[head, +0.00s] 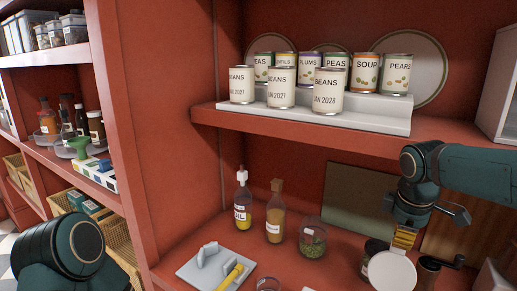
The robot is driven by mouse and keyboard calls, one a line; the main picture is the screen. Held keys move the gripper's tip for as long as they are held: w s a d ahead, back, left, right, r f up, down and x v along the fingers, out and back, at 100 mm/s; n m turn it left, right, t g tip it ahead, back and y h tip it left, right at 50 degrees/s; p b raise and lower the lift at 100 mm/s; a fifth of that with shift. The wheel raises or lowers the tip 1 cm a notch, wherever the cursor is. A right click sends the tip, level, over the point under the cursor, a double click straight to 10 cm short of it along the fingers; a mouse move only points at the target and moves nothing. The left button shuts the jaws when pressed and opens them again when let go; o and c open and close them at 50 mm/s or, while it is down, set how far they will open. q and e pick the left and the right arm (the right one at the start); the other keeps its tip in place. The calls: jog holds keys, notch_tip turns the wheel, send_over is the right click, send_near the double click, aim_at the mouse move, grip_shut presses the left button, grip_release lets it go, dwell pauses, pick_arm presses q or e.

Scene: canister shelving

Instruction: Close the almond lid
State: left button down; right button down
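A round white lid (392,271) stands at the lower right of the head view, its flat face turned toward me. I take it to be the almond lid; no almond label is readable. My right gripper (404,238) points down just above and behind the lid. A ribbed yellow-gold piece shows at its lower end, and I cannot tell whether this is part of the gripper or of a container. The fingertips are not clear, nor is contact with the lid. My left arm shows at the lower left, with its gripper out of view.
A dark jar (371,254) and a dark grinder (428,272) stand close around the lid. A glass jar (312,238), two bottles and a grey tray (213,268) stand further left. A shelf with several cans (327,91) hangs above. Open counter lies between the glass and dark jars.

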jog(key=shift+s+a+r, duration=0.25)
jog(key=shift+s+a, duration=0.05)
jog(key=shift+s, duration=0.2)
dwell(0.4)
jog(key=shift+s+a+r, duration=0.15)
jog(key=shift+s+a, duration=0.25)
jog(key=shift+s, duration=0.3)
jog(key=shift+s+a+r, duration=0.2)
jog(key=shift+s+a, duration=0.25)
jog(key=shift+s, duration=0.2)
jog(key=shift+s+a+r, duration=0.15)
jog(key=shift+s+a, duration=0.25)
jog(key=shift+s, duration=0.3)
jog(key=shift+s+a+f+b, duration=0.15)
jog(key=shift+s+a+b, duration=0.2)
jog(key=shift+s, duration=0.35)
jog(key=shift+s+a+f+b, duration=0.25)
jog(key=shift+s+a, duration=0.25)
jog(key=shift+s, duration=0.15)
jog(key=shift+s+a+f+b, duration=0.1)
jog(key=shift+s+a+b, duration=0.25)
jog(key=shift+s, duration=0.35)
jog(key=shift+f, duration=0.1)
jog(key=shift+s+a+f+b, duration=0.55)
jog(key=shift+s+f+b, duration=0.15)
jog(key=shift+s, duration=0.15)
jog(key=shift+s+a+f+b, duration=0.55)
jog(key=shift+s+f, duration=0.15)
jog(key=shift+s, duration=0.1)
jog(key=shift+f, duration=0.1)
